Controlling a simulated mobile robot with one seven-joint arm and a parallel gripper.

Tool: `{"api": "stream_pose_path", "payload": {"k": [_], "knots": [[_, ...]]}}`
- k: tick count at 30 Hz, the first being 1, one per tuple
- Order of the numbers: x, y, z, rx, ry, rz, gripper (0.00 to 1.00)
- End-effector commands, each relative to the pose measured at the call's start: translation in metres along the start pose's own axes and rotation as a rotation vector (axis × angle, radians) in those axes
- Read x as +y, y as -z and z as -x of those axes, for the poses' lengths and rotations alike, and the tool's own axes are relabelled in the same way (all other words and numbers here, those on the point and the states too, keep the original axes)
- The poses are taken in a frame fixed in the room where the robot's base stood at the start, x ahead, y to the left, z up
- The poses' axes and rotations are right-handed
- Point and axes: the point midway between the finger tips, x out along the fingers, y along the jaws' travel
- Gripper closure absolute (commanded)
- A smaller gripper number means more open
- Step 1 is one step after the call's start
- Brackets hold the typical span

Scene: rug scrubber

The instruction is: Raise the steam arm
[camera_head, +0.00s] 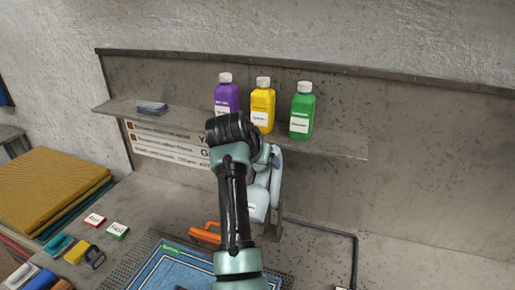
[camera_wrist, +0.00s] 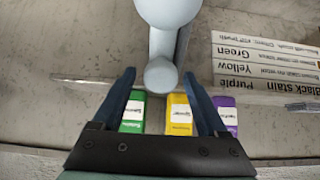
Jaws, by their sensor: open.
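The steam arm (camera_head: 275,180) is a pale blue-white jointed piece standing in front of the wall, partly hidden behind my own arm in the head view. In the wrist view its rounded end (camera_wrist: 160,75) sits between the fingertips of my gripper (camera_wrist: 159,76). The two dark blue fingers are spread apart, one on each side of this end. A gap shows on both sides, and I cannot tell whether either finger touches it. In the head view my fingers are mostly hidden by my own wrist.
A shelf (camera_head: 340,146) behind holds purple (camera_head: 226,97), yellow (camera_head: 262,106) and green (camera_head: 302,112) bottles. A blue rug (camera_head: 180,268) and an orange-handled tool (camera_head: 204,234) lie below. Brushes and small blocks lie at left, near stacked yellow mats (camera_head: 45,190). The counter at right is mostly clear.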

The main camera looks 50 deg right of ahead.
Motion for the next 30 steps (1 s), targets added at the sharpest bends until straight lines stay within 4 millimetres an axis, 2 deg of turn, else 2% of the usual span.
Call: {"api": "stream_pose_path", "payload": {"k": [5,12,18,24,30], "knots": [[-0.001,-0.002,0.020,0.004,0.002,-0.002,0.24],[-0.001,-0.001,0.074,0.007,0.005,-0.003,0.24],[0.000,0.000,0.109,0.006,0.003,-0.003,0.24],[0.000,0.001,0.125,0.004,0.001,-0.001,0.24],[0.001,0.002,0.126,0.004,0.000,-0.001,0.24]]}}
